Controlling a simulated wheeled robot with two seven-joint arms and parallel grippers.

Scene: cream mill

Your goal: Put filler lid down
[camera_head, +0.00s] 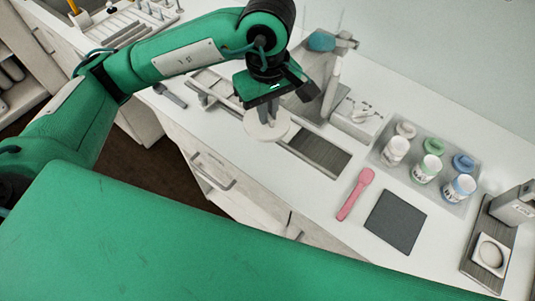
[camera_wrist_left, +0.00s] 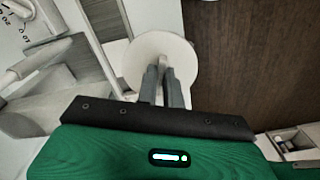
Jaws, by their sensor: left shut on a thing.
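The filler lid (camera_head: 278,131) is a round, cream-white disc with a small upright handle. My left gripper (camera_head: 266,113) points down and is shut on the lid's handle, with the disc below the fingers. In the left wrist view the lid (camera_wrist_left: 142,52) shows as a pale disc beyond the two grey fingers (camera_wrist_left: 165,75), which close on its handle. In the head view the lid hangs in front of the filler (camera_head: 330,92), over the counter's front edge. What lies directly under the disc is hidden. My right gripper is not in view.
A dark slatted tray (camera_head: 320,152) lies right of the lid. Farther right are a pink spatula (camera_head: 356,194), a dark grey mat (camera_head: 396,221) and a tray of jars with lids (camera_head: 458,207). A dark utensil (camera_head: 170,95) lies left. White counter shows between them.

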